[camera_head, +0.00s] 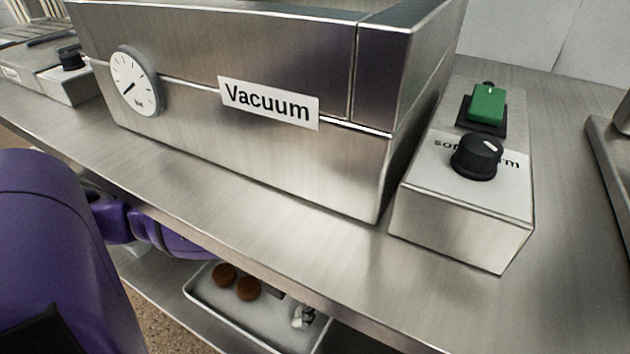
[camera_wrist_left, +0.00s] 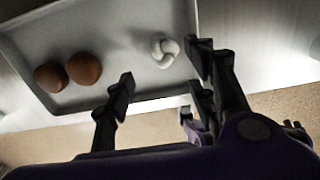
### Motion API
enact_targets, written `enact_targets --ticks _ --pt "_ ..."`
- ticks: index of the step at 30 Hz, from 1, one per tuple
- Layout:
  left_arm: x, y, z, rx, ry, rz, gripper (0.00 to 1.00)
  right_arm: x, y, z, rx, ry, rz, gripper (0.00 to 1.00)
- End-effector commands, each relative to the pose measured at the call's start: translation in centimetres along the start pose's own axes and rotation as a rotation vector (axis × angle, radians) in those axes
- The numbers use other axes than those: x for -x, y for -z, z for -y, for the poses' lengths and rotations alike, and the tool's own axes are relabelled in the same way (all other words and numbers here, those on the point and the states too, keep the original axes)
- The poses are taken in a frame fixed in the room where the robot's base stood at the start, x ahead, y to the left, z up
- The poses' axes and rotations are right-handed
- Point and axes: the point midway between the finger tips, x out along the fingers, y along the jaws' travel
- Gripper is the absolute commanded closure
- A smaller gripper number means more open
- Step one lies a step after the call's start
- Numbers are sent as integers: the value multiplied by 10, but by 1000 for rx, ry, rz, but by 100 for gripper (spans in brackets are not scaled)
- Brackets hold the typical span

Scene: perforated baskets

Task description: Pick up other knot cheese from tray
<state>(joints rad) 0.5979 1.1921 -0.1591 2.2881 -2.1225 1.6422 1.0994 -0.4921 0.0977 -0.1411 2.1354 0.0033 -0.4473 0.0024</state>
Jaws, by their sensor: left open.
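A white knot cheese (camera_wrist_left: 164,51) lies on a grey tray (camera_wrist_left: 118,22) in the left wrist view, near the tray's edge. My left gripper (camera_wrist_left: 158,65) is open and empty, its dark fingertips spread on either side of the cheese in that view. I cannot tell the height gap between them. In the head view the tray (camera_head: 222,304) sits on a lower shelf under the worktop, with the white cheese (camera_head: 302,316) at its right end. The worktop edge hides most of my left gripper there. My right gripper is not in view.
Two brown round items (camera_wrist_left: 84,68) lie on the tray, left of the cheese. The steel worktop (camera_head: 340,270) overhangs the shelf. On it stand a vacuum machine (camera_head: 200,130) and a control box (camera_head: 460,220) with a green switch and black knob.

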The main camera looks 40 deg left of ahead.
Motion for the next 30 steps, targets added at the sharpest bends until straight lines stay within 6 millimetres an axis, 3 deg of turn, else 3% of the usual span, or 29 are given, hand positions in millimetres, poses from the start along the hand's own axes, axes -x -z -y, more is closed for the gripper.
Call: enact_targets --ticks 3,11,18,26,30 --pt "-15 1 1 10 4 -5 48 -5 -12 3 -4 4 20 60" --pt "-40 -2 4 7 5 -5 48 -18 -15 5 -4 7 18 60" --pt "-76 -4 6 7 7 -7 48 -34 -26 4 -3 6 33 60" --pt "-77 -5 6 6 7 -3 48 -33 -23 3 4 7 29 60" --pt "-77 -5 6 5 7 -3 67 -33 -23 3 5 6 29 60"
